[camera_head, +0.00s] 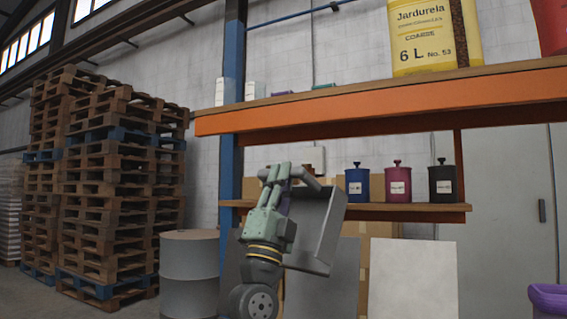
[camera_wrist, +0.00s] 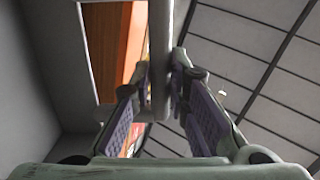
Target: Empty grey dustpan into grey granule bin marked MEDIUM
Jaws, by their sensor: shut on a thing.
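My gripper (camera_head: 284,182) is raised in front of the shelving and shut on the handle of the grey dustpan (camera_head: 319,230). In the wrist view, the fingers (camera_wrist: 161,88) lie on both sides of the grey handle bar (camera_wrist: 160,45), and the dustpan's grey wall (camera_wrist: 48,75) fills the left side. The pan hangs to the right of my gripper, steeply tilted. I cannot tell whether anything lies in it. A small pale speck shows in the wrist view; what it is I cannot tell. No grey bin marked MEDIUM can be made out.
Blue (camera_head: 358,186), maroon (camera_head: 397,186) and black (camera_head: 442,184) labelled canisters stand on the lower shelf (camera_head: 420,212). A purple bin (camera_head: 547,300) is at bottom right. A grey drum (camera_head: 188,270) and stacked pallets (camera_head: 105,190) stand left.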

